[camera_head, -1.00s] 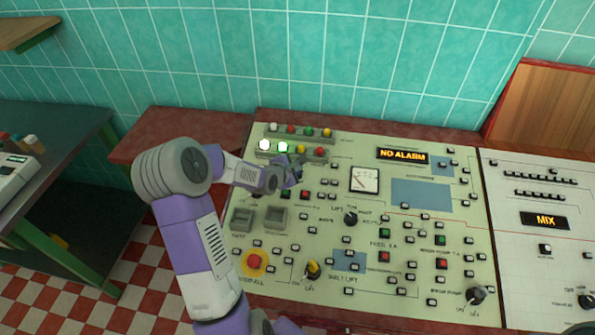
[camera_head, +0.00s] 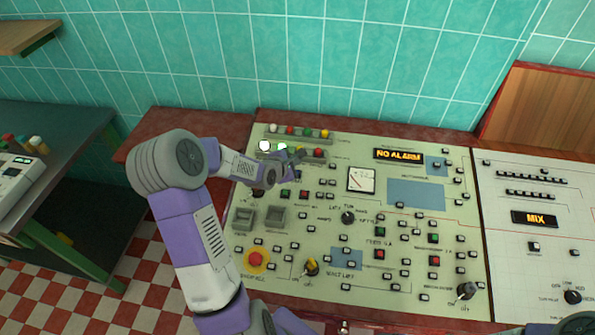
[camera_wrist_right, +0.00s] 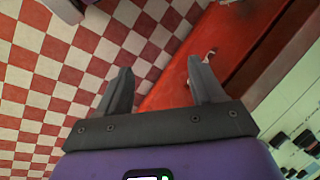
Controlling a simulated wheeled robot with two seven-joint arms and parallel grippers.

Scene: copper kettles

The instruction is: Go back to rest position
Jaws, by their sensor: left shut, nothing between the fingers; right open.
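My left gripper (camera_head: 297,157) is shut and empty. It hovers over the upper left of the pale green control panel (camera_head: 330,285), just by the row of coloured lamps (camera_head: 301,151), and partly covers that row. I cannot tell whether it touches the panel. My right gripper (camera_wrist_right: 160,68) is open and empty in the right wrist view. It points over the red and white checkered floor, beside the red edge of the console (camera_wrist_right: 200,52).
A second panel with a MIX display (camera_head: 534,218) adjoins on the right. The NO ALARM display (camera_head: 399,155) is lit. A dark table (camera_head: 75,130) with a green frame stands at the left. A tiled wall (camera_head: 300,60) closes the back.

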